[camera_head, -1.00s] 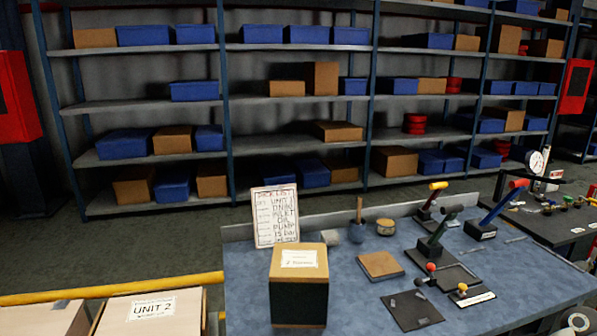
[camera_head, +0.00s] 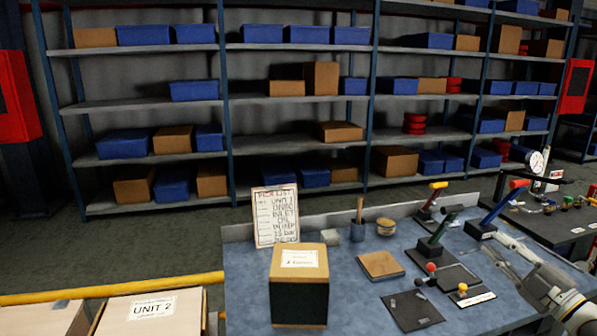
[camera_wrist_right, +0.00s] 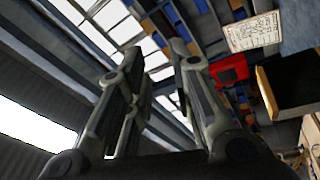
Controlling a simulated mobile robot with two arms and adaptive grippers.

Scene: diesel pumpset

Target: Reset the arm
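My right gripper (camera_head: 494,246) comes in from the lower right in the head view. It is above the right part of the blue workbench (camera_head: 350,292), beside the levers, with its thin fingers toward the bench's back. In the right wrist view the right gripper (camera_wrist_right: 156,52) has two fingers spread apart with nothing between them. My left gripper is in neither view.
Several levers with coloured knobs, including a blue lever (camera_head: 503,205), stand on the bench. A dark box with a wooden top (camera_head: 300,290) and a pick-list sign (camera_head: 276,216) are at left. Shelving with blue bins is behind.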

